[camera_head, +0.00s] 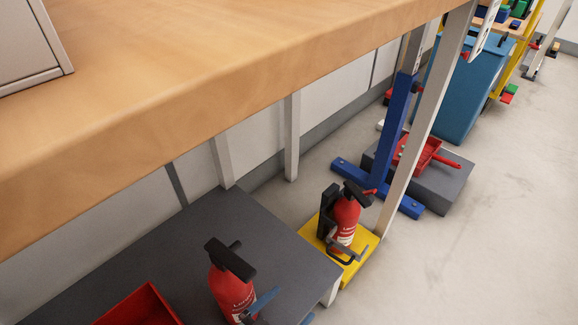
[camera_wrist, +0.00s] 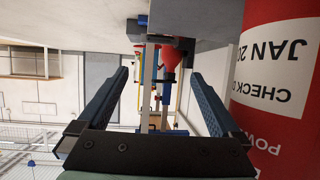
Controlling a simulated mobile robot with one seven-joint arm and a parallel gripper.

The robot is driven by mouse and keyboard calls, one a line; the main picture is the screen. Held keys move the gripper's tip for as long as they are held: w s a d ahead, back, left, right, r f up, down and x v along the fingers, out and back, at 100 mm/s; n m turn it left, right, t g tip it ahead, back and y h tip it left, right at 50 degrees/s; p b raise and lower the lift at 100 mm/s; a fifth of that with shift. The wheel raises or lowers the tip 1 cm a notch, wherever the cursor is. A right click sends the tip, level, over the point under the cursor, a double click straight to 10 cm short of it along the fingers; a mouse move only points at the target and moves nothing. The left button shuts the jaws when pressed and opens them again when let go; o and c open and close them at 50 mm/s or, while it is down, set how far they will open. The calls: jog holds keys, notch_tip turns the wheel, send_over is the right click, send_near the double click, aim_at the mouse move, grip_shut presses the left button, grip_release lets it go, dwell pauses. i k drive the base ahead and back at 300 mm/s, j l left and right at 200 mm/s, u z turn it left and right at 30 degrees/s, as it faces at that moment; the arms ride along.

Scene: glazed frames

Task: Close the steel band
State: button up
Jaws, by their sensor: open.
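A red fire extinguisher (camera_head: 346,214) stands upright against a black bracket (camera_head: 327,212) on a yellow base. A dark, thin metal piece, apparently the steel band (camera_head: 347,254), sticks out low at its front; it looks swung out, but its ends are too small to tell. A second red extinguisher (camera_head: 230,290) stands on the grey low platform; an extinguisher with a white label (camera_wrist: 285,70) fills the right of the wrist view. My gripper (camera_wrist: 158,75) is open and empty beside that one. In the head view a blue finger shows beside the near extinguisher.
A wooden bench top (camera_head: 230,70) overhangs the grey platform (camera_head: 170,245). A white post (camera_head: 425,120) rises beside the yellow base (camera_head: 365,250). A red tray (camera_head: 140,308) sits on the platform. A blue stand (camera_head: 393,140) is behind; open floor (camera_head: 490,220) lies right.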

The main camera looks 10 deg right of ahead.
aim_at(353, 255)
jog(key=k+l, duration=0.8)
jog(key=l, duration=0.1)
